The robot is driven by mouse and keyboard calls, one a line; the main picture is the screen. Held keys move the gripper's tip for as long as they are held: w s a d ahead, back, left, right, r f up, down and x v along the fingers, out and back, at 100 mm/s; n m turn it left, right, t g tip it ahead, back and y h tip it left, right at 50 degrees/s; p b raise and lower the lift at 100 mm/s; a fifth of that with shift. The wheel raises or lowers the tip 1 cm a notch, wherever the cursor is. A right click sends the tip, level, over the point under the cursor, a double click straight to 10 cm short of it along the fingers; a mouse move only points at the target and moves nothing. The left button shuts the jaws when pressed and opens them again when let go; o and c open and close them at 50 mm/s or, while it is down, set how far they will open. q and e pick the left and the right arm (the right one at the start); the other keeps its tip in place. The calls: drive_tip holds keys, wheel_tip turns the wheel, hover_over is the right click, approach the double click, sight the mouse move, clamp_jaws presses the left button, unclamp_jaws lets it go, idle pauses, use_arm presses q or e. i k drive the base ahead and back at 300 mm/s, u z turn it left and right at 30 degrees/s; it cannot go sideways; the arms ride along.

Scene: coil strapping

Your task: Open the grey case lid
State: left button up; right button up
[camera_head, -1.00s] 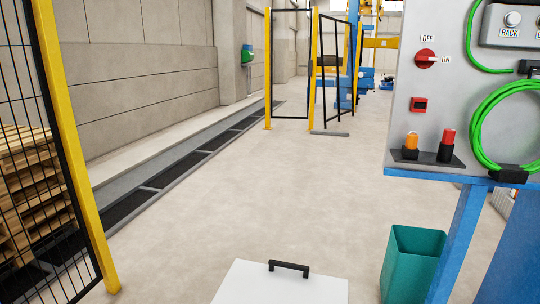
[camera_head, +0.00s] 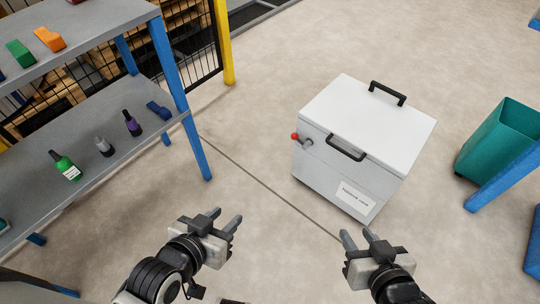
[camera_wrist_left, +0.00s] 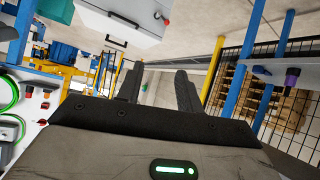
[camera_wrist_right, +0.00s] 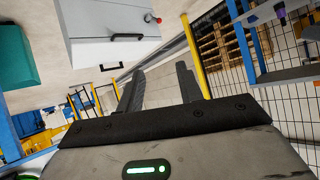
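The grey case (camera_head: 340,170) stands on the floor right of the middle in the head view. The case also shows in the left wrist view (camera_wrist_left: 110,30) and the right wrist view (camera_wrist_right: 105,50). My left gripper (camera_head: 224,221) is open and empty, in front and left of the case. My right gripper (camera_head: 361,238) is open and empty, in front of it. Both are apart from the case.
A grey shelf rack (camera_head: 95,120) with blue posts and bottles stands on the left. A teal bin (camera_head: 498,140) is right of the case beside a blue post (camera_head: 505,187). A mesh fence (camera_head: 190,40) is behind the rack. Floor around the case is clear.

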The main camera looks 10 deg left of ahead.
sight(393, 134)
drive_tip(key=z, duration=0.05)
drive_tip(key=k, duration=1.05)
drive_tip(key=z, duration=0.45)
drive_tip(key=i, duration=0.45)
drive_tip(key=z, duration=0.05)
